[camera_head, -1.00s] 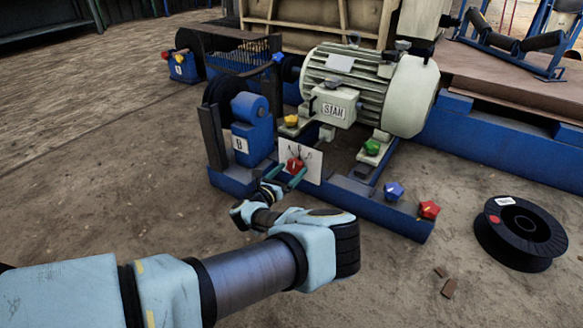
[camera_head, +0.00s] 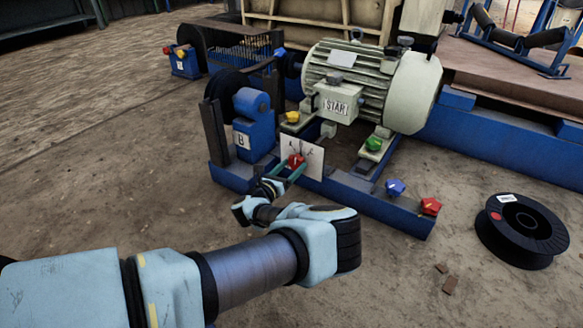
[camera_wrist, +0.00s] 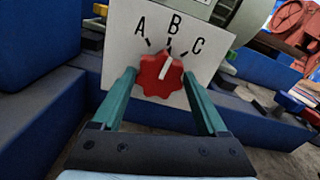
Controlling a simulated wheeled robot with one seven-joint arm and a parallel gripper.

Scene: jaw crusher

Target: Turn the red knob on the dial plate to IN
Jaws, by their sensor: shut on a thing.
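The red knob (camera_wrist: 160,75) sits on a white dial plate (camera_wrist: 205,50) marked A, B and C with short black ticks; I see no IN mark on it. The knob's white pointer line points up and slightly right, close to the B tick. In the head view, the red knob (camera_head: 295,161) and the dial plate (camera_head: 315,162) are at the front of the blue machine frame. My gripper (camera_wrist: 158,76) is shut on the knob, one teal finger on its left and one on its right. It also shows in the head view (camera_head: 288,174).
A blue frame rail (camera_head: 375,204) runs right of the plate, with a blue knob (camera_head: 395,188) and another red knob (camera_head: 430,206). A green motor (camera_head: 365,85) stands behind. A black spool (camera_head: 523,229) lies at right. The ground in front is mostly clear.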

